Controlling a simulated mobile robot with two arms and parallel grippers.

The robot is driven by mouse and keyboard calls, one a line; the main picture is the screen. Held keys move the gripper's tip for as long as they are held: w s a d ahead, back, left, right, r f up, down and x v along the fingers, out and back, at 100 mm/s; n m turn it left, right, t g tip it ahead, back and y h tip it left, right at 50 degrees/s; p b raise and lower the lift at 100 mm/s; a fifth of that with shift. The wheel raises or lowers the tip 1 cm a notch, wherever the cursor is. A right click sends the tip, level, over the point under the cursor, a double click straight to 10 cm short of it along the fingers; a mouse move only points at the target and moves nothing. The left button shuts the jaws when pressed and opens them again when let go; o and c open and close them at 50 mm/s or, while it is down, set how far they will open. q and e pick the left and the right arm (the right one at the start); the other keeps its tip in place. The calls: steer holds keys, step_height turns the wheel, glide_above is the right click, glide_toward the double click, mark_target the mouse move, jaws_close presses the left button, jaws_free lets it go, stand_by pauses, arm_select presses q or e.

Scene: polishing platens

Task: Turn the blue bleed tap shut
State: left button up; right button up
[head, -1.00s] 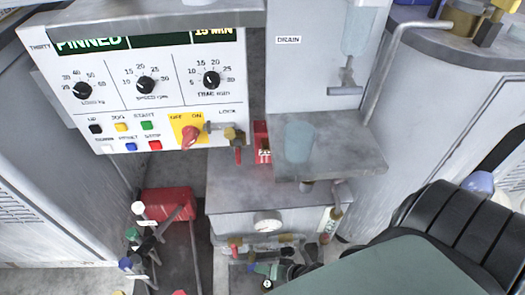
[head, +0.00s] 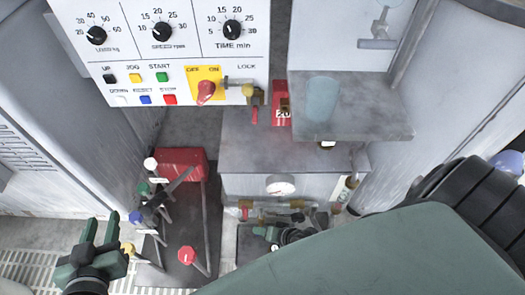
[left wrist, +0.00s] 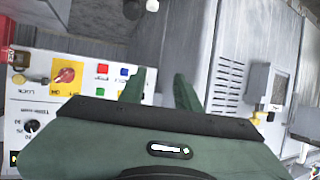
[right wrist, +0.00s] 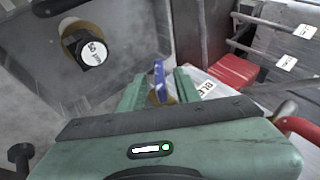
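The blue bleed tap handle (right wrist: 159,77) stands on a brass fitting (right wrist: 160,97) in the right wrist view. It lies between the two fingers of my right gripper (right wrist: 159,86), with a visible gap on each side, so the gripper looks open around it. In the head view my right gripper (head: 272,235) is just below the brass pipe (head: 268,206) at the front of the grey cabinet, and the blue handle cannot be made out there. My left gripper (head: 103,238) is open and empty at the lower left. It also shows in the left wrist view (left wrist: 158,80).
A round gauge (head: 281,185) sits above the pipe. A red-handled tap (head: 244,209) is at the pipe's left end. Several coloured levers stand by a red box (head: 181,164) to the left. The control panel (head: 185,60) is above. A grey shelf (head: 365,115) juts out at right.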

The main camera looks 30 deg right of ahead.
arm_select(q)
steer(key=shift+w+d+r+t, duration=0.15)
steer(key=shift+w+r+t, duration=0.15)
steer(key=shift+r, duration=0.25)
steer(key=shift+w+d+r+t, duration=0.15)
steer(key=shift+w+r+t, duration=0.1)
steer(key=shift+r, duration=0.25)
arm_select(e)
steer(key=shift+w+a+f, duration=0.1)
steer(key=shift+w+f, duration=0.15)
steer(key=shift+w, duration=0.05)
jaws_close()
